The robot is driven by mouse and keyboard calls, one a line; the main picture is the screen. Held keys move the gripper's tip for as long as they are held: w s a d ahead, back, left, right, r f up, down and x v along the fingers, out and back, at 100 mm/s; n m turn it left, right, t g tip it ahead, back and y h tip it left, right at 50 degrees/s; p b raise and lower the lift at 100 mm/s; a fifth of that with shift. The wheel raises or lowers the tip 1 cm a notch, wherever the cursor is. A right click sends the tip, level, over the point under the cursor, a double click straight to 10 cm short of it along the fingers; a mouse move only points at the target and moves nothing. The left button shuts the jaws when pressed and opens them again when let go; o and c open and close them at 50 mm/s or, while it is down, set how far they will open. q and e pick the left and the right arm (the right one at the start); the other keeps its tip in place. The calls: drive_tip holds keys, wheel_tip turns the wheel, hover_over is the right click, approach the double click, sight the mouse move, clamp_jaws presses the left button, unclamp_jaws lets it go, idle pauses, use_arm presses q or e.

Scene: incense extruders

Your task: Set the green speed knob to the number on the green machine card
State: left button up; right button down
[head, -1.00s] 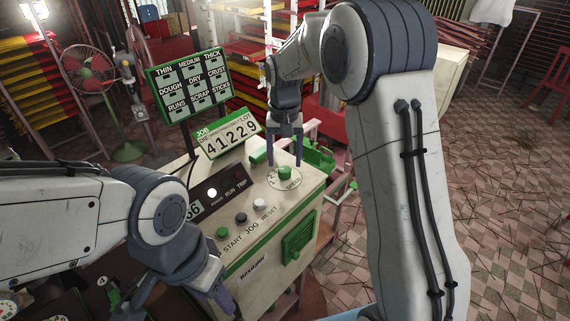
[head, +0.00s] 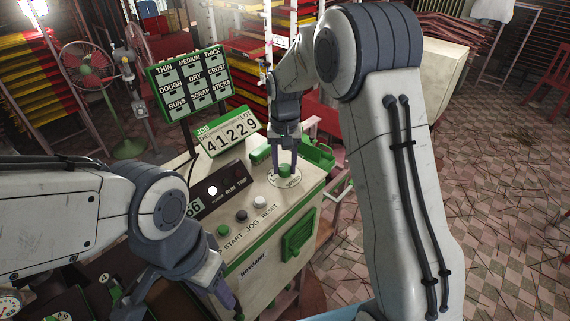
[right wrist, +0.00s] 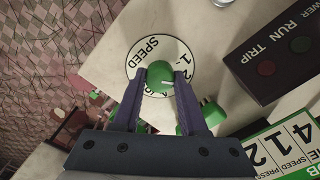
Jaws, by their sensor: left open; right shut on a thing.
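The green speed knob (head: 285,170) sits on a round white dial marked SPEED (right wrist: 135,68) on top of the cream machine. My right gripper (head: 284,166) points down over it. In the right wrist view its fingers are shut on the knob (right wrist: 160,78), with a pale pointer line on the knob's top; fingers hide part of the dial's numbers. The green-framed JOB card (head: 228,134) reads 41229 under small column labels and stands at the back of the machine. My left gripper (head: 228,300) is open and empty near the machine's front left.
A dark panel (head: 222,190) with RUN and TRIP lamps lies left of the dial. START, JOG and RESET buttons (head: 241,215) are in front of it. A green-framed sign board (head: 190,84) stands behind. A green lever or block (head: 260,155) is near the dial's far side.

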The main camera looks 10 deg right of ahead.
sight(284, 166)
drive_tip(key=shift+n, duration=0.3)
drive_tip(key=n+p, duration=0.1)
drive_tip(key=n, duration=0.1)
drive_tip(key=shift+w+r+n, duration=0.1)
drive_tip(key=shift+n, duration=2)
drive_tip(key=shift+c, duration=2.2)
unclamp_jaws()
wheel_tip(284, 166, up, 9)
drive_tip(key=shift+b, duration=0.65)
drive_tip(key=shift+r, duration=0.7)
